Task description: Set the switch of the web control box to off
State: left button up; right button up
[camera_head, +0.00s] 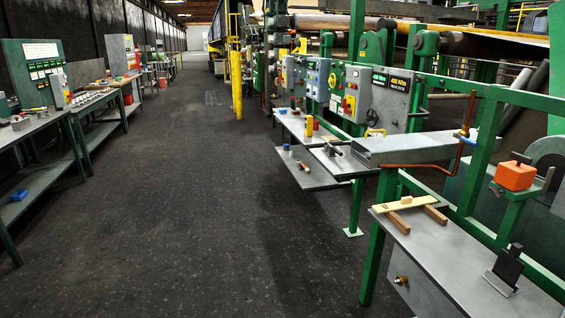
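Several grey control boxes are mounted in a row on the green frame at the right. The nearest is a grey panel (390,99) with two dark displays. Beside it is a grey box (352,92) with a red button on a yellow plate. Farther back are another box (317,80) with small coloured controls and a box (288,72) with a yellow patch. I cannot tell which one is the web control box, and the switch position is too small to read. Neither of my grippers is in view.
Grey shelves (455,262) with tools jut out at the right below the boxes. An orange block (515,176) sits on a green stand. Green benches (45,190) and control panels line the left. The dark floor (190,200) between is clear. A yellow post (236,85) stands farther back.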

aim_at(344, 104)
jog(key=i+j+u, duration=0.25)
jog(key=i, duration=0.6)
jog(key=i+u, duration=0.25)
jog(key=i, duration=0.65)
jog(key=i+z, duration=0.25)
jog(key=i, duration=0.35)
jog(key=i+j+z, duration=0.1)
jog(key=i+z, duration=0.2)
jog(key=i, duration=0.25)
jog(key=i+j+z, duration=0.25)
jog(key=i, duration=0.3)
